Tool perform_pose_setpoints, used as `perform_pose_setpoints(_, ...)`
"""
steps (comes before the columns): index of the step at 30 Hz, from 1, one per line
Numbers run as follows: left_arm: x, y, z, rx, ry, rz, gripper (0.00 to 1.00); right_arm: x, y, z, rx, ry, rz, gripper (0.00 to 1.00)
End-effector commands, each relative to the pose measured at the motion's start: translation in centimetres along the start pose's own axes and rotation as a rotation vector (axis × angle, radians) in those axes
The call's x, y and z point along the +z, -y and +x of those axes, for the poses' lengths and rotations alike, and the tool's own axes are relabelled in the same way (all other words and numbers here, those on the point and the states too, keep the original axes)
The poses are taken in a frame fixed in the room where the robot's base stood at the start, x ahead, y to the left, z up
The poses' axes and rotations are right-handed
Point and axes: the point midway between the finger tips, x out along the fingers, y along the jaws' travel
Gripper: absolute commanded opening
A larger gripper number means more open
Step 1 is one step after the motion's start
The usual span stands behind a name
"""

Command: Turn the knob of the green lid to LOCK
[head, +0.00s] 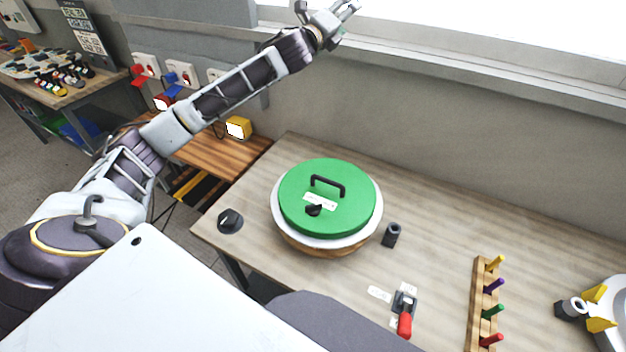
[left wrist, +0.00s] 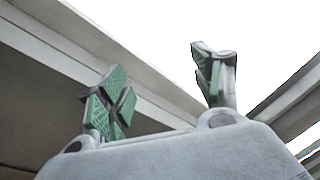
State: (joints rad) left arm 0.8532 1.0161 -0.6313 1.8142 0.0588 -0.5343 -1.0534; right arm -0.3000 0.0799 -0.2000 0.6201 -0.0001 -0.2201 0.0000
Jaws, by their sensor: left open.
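The green lid (head: 328,195) lies on a round white-rimmed mould (head: 318,241) on the wooden workbench. It carries a black handle (head: 328,183) and, in front of it, a small black knob (head: 313,210) beside a white label (head: 322,202). The label's writing is too small to read. My left gripper (head: 342,10) is raised high by the window, well above and behind the lid, with nothing near it. In the left wrist view its green-padded fingers (left wrist: 160,90) are spread apart and empty. My right gripper is not in view.
A white round part with yellow pieces (head: 612,310) is at right. The bench's back strip is clear.

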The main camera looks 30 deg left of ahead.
Motion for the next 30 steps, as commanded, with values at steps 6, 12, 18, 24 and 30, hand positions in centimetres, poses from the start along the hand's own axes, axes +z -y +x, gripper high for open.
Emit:
perform_pose_setpoints(6,-1.6,4.1,-0.4,-0.203,-0.04,0.186,0.66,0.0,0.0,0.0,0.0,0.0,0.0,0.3)
perform_pose_setpoints(12,-4.0,7.2,-1.6,-0.376,-0.095,0.363,0.66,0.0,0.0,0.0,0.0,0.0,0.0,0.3)
perform_pose_setpoints(18,-7.1,9.2,-3.3,-0.537,-0.168,0.542,0.66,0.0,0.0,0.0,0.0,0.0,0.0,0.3)
perform_pose_setpoints(24,-10.6,10.0,-5.3,-0.684,-0.256,0.722,0.66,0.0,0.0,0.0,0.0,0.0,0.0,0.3)
perform_pose_setpoints(30,-14.2,9.6,-7.7,-0.818,-0.363,0.899,0.66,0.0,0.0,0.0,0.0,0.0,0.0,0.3)
